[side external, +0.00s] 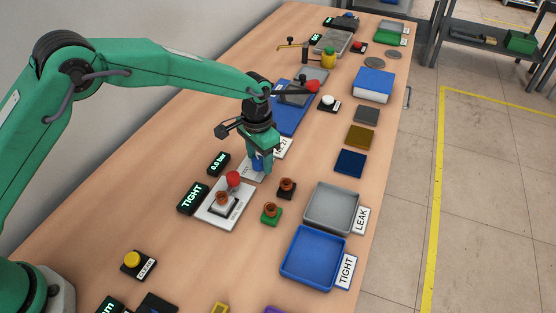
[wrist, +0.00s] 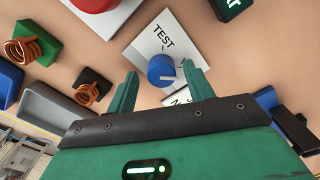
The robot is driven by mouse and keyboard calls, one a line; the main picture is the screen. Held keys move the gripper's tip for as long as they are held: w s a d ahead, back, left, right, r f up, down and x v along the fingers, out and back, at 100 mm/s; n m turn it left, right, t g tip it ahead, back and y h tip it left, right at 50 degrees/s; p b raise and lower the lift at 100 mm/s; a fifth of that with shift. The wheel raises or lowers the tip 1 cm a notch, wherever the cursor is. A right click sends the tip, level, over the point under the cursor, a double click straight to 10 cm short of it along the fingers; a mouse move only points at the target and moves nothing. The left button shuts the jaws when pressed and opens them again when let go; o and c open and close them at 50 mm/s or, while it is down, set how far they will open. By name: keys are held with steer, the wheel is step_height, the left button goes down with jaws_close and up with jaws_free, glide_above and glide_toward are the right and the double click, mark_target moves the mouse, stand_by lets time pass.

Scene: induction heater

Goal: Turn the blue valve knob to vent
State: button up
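The blue valve knob (wrist: 161,69) sits on a white plate (wrist: 160,32) in the wrist view. The word TEST is printed above the knob; lettering below it is mostly hidden by my gripper. My gripper (wrist: 161,68) is open, with one finger on each side of the knob and gaps on both sides. In the side external view my gripper (side external: 260,168) points down over the plate, and the blue knob (side external: 257,163) shows partly between its fingers.
A white fixture with a red button (side external: 233,179) and a part with a copper coil (side external: 222,201) stands close by. Two more coil parts (side external: 271,211) (side external: 286,187) sit to its right. A grey LEAK tray (side external: 332,207) and a blue TIGHT tray (side external: 313,258) lie near the table edge.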

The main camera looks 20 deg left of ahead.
mark_target(259, 160)
steer(key=shift+r, duration=0.2)
steer(key=shift+r, duration=3.75)
steer(key=shift+a, duration=0.1)
